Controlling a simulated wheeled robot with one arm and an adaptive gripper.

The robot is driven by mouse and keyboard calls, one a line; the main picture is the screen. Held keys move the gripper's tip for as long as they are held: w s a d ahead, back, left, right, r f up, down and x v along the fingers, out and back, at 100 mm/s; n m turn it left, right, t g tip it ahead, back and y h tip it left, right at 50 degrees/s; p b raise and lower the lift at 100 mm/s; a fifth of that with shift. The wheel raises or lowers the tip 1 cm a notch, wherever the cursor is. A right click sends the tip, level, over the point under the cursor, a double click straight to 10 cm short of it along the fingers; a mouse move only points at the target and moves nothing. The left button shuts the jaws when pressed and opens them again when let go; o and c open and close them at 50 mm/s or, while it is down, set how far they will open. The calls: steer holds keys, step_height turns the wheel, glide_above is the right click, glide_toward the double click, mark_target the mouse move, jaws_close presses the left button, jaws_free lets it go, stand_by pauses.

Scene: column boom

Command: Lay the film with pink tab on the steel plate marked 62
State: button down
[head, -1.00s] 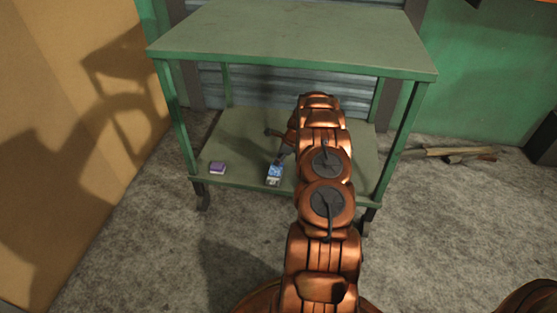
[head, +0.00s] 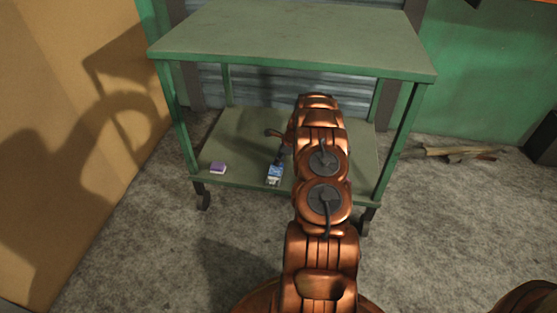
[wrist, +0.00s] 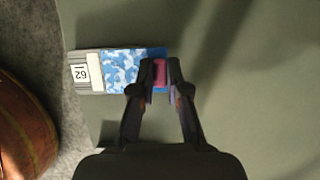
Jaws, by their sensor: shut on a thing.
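The film is a blue-and-white blotched sheet (wrist: 122,67) with a pink tab (wrist: 160,73) at its right end in the wrist view. My gripper (wrist: 161,82) is shut on the pink tab. The film covers the plate's right part and leaves the label end bare. I cannot tell whether the film touches the plate or hangs just above it. In the head view the film (head: 276,168) and plate (head: 273,182) show near the lower shelf's front edge, left of my arm.
The plate is on the lower shelf (head: 235,142) of a green cart. A small purple block (head: 218,168) lies on that shelf to the left. The cart's upper shelf (head: 290,40) is bare and overhangs from above. Cart legs (head: 178,115) stand at the sides.

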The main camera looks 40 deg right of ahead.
steer(key=c, duration=0.6)
jaws_free()
steer(key=shift+r, duration=0.15)
steer(key=shift+r+p, duration=2.1)
steer(key=shift+r, duration=1.3)
steer(key=shift+d+r, duration=0.1)
steer(key=shift+r, duration=0.05)
steer(key=shift+w, duration=0.1)
